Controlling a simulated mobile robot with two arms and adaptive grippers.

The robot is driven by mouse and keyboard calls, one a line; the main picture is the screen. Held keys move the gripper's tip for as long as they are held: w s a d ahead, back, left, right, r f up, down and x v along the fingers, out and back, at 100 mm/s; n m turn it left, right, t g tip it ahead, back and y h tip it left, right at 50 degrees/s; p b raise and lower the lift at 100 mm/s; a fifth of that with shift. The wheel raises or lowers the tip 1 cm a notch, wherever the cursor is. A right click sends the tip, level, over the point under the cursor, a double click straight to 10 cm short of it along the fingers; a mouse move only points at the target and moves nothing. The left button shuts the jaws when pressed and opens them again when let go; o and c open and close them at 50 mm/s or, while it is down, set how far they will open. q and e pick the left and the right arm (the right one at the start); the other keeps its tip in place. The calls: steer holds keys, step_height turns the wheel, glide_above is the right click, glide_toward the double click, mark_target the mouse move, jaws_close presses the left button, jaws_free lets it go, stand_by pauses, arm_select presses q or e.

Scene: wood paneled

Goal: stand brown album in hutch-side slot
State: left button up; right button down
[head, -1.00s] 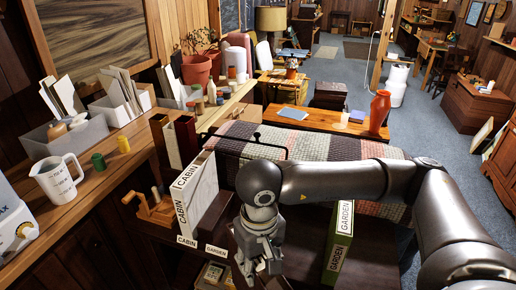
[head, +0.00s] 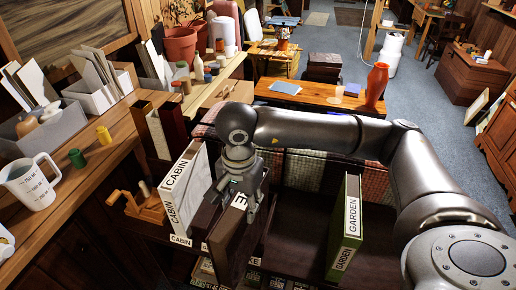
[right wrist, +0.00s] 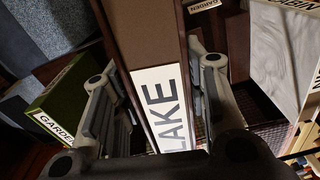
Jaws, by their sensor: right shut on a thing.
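The brown album (head: 229,244) is upright, its white LAKE label partly covered in the head view. My right gripper (head: 242,198) is shut on its upper part. In the right wrist view the album (right wrist: 146,40) lies between the two fingers (right wrist: 160,105), label showing. In the head view it is just right of the white marbled CABIN album (head: 183,190), which stands in the rack at left above a CABIN tag. The green GARDEN album (head: 345,228) stands apart at right. The album's lower edge and the slot floor are hidden. My left gripper is out of view.
A small wooden crank tool (head: 140,205) sits beside the CABIN album. Dark shelf room (head: 298,225) is free before the GARDEN album.

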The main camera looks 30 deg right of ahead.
steer(key=w+m, duration=0.1)
steer(key=m, duration=0.1)
steer(key=w+d+m, duration=0.1)
steer(key=m, duration=0.1)
steer(key=w+r+m, duration=0.1)
steer(key=m, duration=0.1)
steer(key=shift+d+m+p, duration=0.3)
steer(key=shift+d, duration=0.1)
steer(key=shift+w+d+r+m, duration=0.1)
steer(key=shift+w+d+m, duration=0.15)
steer(key=shift+m, duration=0.55)
steer(key=m, duration=0.1)
steer(key=w+d+m, duration=0.1)
steer(key=m, duration=0.1)
steer(key=shift+r, duration=0.2)
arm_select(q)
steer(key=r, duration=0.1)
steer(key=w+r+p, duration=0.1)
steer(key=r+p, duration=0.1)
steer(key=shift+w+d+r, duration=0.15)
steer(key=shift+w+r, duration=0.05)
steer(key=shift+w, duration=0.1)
arm_select(e)
steer(key=w+d+r+m, duration=0.1)
steer(key=d+m, duration=0.3)
steer(key=m, duration=0.7)
steer(key=w+d+r+m, duration=0.1)
steer(key=w+d+m, duration=0.3)
steer(key=m, duration=0.8)
steer(key=shift+w, duration=0.3)
